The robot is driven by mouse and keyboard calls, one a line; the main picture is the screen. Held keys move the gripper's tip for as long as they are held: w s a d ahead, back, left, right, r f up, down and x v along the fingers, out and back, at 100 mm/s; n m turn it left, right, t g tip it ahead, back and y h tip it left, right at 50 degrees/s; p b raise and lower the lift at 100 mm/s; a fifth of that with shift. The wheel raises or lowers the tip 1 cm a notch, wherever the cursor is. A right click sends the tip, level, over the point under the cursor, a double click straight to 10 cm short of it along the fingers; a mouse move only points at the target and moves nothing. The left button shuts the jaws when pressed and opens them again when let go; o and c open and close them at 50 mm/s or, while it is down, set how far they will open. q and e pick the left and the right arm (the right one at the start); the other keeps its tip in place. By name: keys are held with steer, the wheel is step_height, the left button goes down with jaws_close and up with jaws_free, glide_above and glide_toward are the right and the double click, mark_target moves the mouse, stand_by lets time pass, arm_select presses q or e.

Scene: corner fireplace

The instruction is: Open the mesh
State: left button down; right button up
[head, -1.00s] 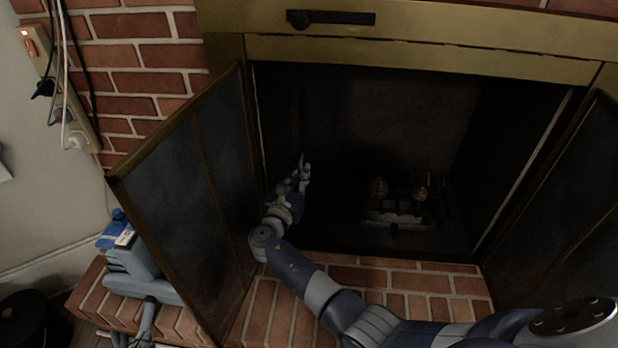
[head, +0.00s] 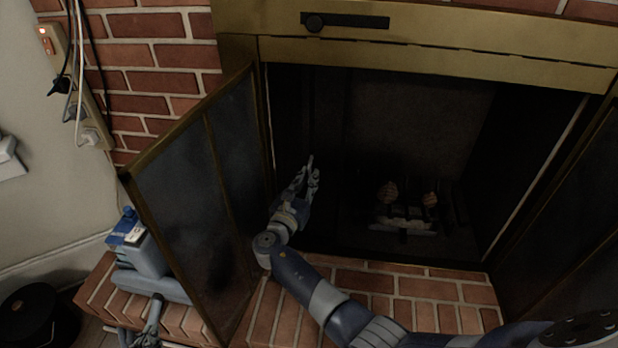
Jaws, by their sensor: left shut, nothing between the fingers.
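The left mesh panel (head: 190,170), dark mesh in a brass frame, stands swung outward from the left side of the fireplace opening. The right mesh panel (head: 575,215) is also swung outward at the right edge, partly cut off. My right gripper (head: 312,166) reaches across to the inner side of the left panel, at the dark opening. Its fingers look apart with nothing between them; contact with the panel cannot be told. My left gripper (head: 154,304) is low at the left, outside the left panel, above the brick hearth, shut and empty.
The brick hearth (head: 370,280) lies in front of the opening. A grate with logs (head: 405,215) sits inside. A power strip with cords (head: 75,90) hangs on the left wall.

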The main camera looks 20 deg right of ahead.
steer(key=v, duration=1)
steer(key=shift+s+a, duration=0.3)
